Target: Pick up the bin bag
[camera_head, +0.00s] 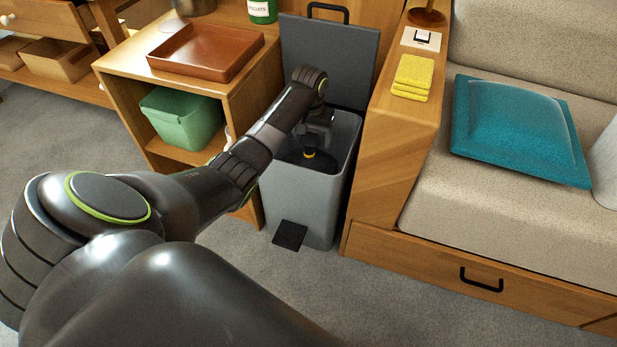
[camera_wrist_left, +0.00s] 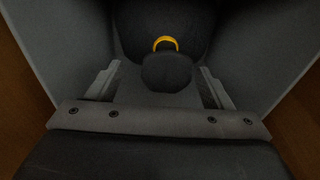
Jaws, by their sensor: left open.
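The black bin bag (camera_head: 322,164) sits inside the grey pedal bin (camera_head: 305,205), with a yellow tie (camera_head: 309,154) near its top. In the left wrist view the bag (camera_wrist_left: 200,28) shows as a dark round mass with the yellow tie (camera_wrist_left: 165,39) and a dark knob-like neck (camera_wrist_left: 167,72). My left gripper (camera_head: 314,140) points down into the bin's open mouth, just above the bag. In the left wrist view its open fingers (camera_wrist_left: 160,77) stand on either side of the neck, with gaps visible. The lower part of the bag is hidden. My right gripper is out of view.
The bin's raised lid (camera_head: 335,60) stands behind it. A wooden shelf unit (camera_head: 245,95) with a brown tray (camera_head: 206,52) and green tub (camera_head: 183,117) stands left. A wooden sofa side (camera_head: 385,150) with yellow cloths (camera_head: 412,77) stands close right. Carpet in front is clear.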

